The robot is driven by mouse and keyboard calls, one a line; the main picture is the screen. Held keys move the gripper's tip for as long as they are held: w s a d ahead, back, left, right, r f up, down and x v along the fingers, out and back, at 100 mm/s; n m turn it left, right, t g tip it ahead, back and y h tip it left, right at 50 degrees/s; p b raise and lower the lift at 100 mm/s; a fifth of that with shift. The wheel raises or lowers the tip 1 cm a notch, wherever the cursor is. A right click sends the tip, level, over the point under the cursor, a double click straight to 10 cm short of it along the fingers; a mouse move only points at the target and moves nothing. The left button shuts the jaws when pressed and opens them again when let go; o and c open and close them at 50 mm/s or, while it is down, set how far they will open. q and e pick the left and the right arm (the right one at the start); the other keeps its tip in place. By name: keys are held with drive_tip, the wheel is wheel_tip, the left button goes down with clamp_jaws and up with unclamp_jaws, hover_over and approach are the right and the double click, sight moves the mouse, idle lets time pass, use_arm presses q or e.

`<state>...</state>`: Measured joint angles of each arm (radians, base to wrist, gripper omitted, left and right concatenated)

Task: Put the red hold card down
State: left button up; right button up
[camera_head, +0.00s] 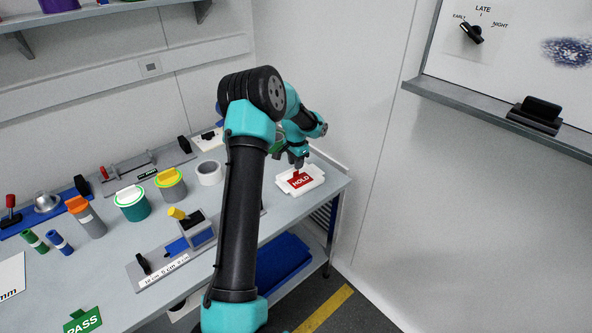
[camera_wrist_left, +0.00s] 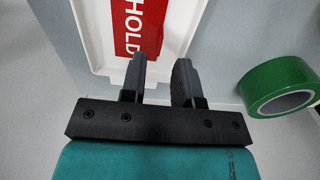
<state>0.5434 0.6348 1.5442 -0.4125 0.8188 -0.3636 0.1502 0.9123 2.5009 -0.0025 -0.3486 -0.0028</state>
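The red hold card (camera_head: 300,180) lies flat in a shallow white tray (camera_head: 316,170) at the right end of the bench. In the left wrist view the card (camera_wrist_left: 138,28) shows its white HOLD lettering inside the tray (camera_wrist_left: 95,55). My left gripper (camera_head: 298,164) is just above the card's far edge. In the left wrist view its two fingers (camera_wrist_left: 160,75) stand apart with nothing gripped between them. The left finger overlaps the card's edge in the picture. My right gripper is not in view.
A green tape roll (camera_wrist_left: 280,87) lies right of the fingers in the left wrist view. A white tape roll (camera_head: 209,172), tins and fixtures stand along the bench. A green PASS card (camera_head: 83,321) is at the lower left.

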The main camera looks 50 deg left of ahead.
use_arm(q)
wheel_tip(320, 180, up, 7)
drive_tip(key=shift+r, duration=0.15)
idle(0.7)
